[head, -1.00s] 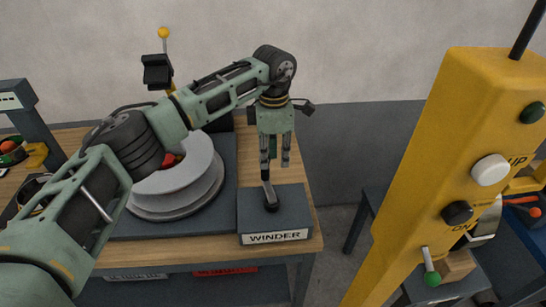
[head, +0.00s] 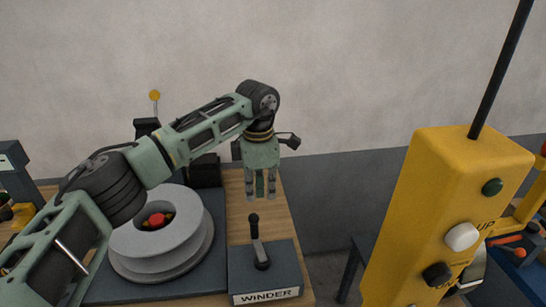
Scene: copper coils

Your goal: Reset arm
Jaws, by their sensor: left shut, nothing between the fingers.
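My left gripper (head: 261,195) points down above the bench, just behind the winder lever (head: 257,240). It is shut and empty, and its fingertips are clear of the lever's black knob in the picture. The lever stands up from the dark box labelled WINDER (head: 277,282). My left arm reaches in from the left, across the view of the grey spool (head: 160,255). My right gripper is not in view.
A yellow pendant (head: 428,205) with several buttons hangs at the right on a black cable. The wooden bench (head: 235,190) has a bare strip behind the winder box. A yellow-knobbed stalk (head: 154,97) rises behind the spool.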

